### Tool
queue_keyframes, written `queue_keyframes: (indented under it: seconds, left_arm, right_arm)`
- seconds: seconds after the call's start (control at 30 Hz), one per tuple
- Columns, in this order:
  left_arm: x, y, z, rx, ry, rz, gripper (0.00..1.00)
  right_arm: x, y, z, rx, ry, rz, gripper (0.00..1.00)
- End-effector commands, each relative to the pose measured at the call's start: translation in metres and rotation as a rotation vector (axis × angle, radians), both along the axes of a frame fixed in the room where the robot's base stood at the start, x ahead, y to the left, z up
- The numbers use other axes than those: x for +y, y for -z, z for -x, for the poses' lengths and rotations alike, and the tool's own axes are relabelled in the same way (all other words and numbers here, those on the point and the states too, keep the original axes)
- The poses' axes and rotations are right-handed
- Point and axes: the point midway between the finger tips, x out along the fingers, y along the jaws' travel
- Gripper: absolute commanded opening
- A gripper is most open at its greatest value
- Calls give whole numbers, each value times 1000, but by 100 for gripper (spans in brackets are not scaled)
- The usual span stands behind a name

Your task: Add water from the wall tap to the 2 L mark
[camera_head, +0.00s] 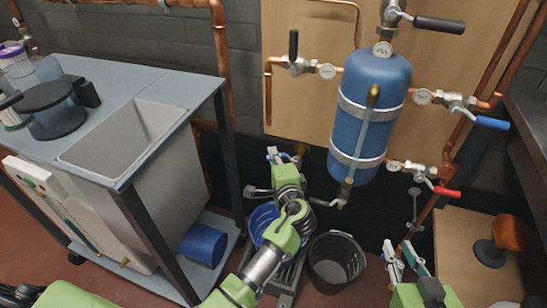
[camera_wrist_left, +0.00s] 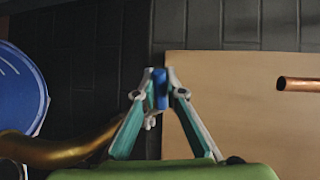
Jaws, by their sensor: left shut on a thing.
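The wall tap (camera_head: 300,152) is a brass fitting low on the wall, below the wooden board. My left gripper (camera_head: 275,156) is at the tap, shut on its small blue handle (camera_wrist_left: 160,88). A curved brass spout (camera_wrist_left: 60,150) shows beside it in the left wrist view. A blue bucket (camera_head: 262,216) stands below, partly hidden by my left arm; a blue rounded shape with white marks (camera_wrist_left: 18,90), apparently this bucket, shows at the left of the wrist view. The water level cannot be made out. My right gripper (camera_head: 404,258) is open and empty at lower right.
A black bucket (camera_head: 337,262) stands right of the blue one. A blue tank (camera_head: 372,110) with coloured valve levers hangs on the board (camera_head: 325,40). A sink bench (camera_head: 95,68) stands at left, with a blue cylinder (camera_head: 203,245) on its lower shelf.

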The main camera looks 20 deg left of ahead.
Motion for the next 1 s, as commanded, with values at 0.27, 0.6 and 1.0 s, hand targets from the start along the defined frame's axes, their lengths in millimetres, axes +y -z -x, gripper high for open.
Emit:
queue_keyframes:
  seconds: [0.27, 0.6, 1.0]
  left_arm:
    - [0, 1, 1, 3, -1, 1, 0]
    - [0, 1, 0, 1, 0, 1, 28]
    - [-21, -6, 34, 2, 2, 3, 28]
  right_arm:
    - [0, 0, 0, -1, 0, 0, 21]
    - [0, 0, 0, 0, 0, 0, 21]
    - [0, 0, 0, 0, 0, 0, 21]
